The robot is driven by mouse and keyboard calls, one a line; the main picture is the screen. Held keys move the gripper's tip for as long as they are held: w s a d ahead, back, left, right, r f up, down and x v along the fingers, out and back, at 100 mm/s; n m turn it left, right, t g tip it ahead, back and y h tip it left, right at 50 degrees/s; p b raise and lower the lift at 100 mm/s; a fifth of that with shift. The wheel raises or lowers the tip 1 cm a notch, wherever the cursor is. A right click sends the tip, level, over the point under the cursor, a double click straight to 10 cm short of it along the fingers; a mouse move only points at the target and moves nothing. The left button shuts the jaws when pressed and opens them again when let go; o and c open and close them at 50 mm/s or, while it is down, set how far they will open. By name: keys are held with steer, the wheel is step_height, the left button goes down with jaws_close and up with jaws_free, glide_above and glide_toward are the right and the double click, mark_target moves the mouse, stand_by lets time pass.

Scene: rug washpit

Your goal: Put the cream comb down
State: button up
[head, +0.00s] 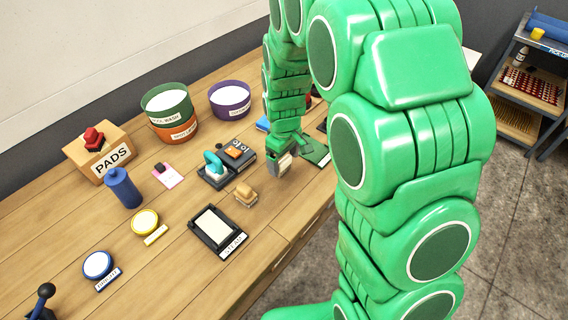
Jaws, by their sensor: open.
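My gripper (281,166) is low over the wooden bench, at the right of a dark tray. Its jaws are open, but they are small here and mostly hidden by my own wrist. A pale beige-grey patch shows at its tip; I cannot tell whether this is the cream comb or part of the jaws. A small tan and cream block-like piece (246,195) lies on the bench to the left of and nearer than my gripper. I cannot make out comb teeth on it.
A black framed pad (216,229) lies nearer. Green (167,103) and purple (230,100) tubs stand behind. A PADS box (98,151) and blue bottle (123,188) stand left. Bare wood (185,270) lies in front.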

mark_target(285, 160)
step_height(285, 160, up, 9)
steer(key=shift+r, duration=0.1)
steer(key=shift+s+d+r, duration=0.1)
steer(key=shift+s+r, duration=0.1)
steer(key=shift+r, duration=0.05)
steer(key=s+d+r+m, duration=0.3)
steer(key=s, duration=0.7)
steer(key=s+d+r+m+g, duration=0.1)
steer(key=s+d+r+m, duration=0.2)
steer(key=s, duration=0.8)
steer(key=s+d+r+m, duration=0.3)
steer(key=s+d, duration=0.1)
steer(key=s, duration=0.7)
steer(key=shift+r+g, duration=0.3)
steer(key=shift+g, duration=0.1)
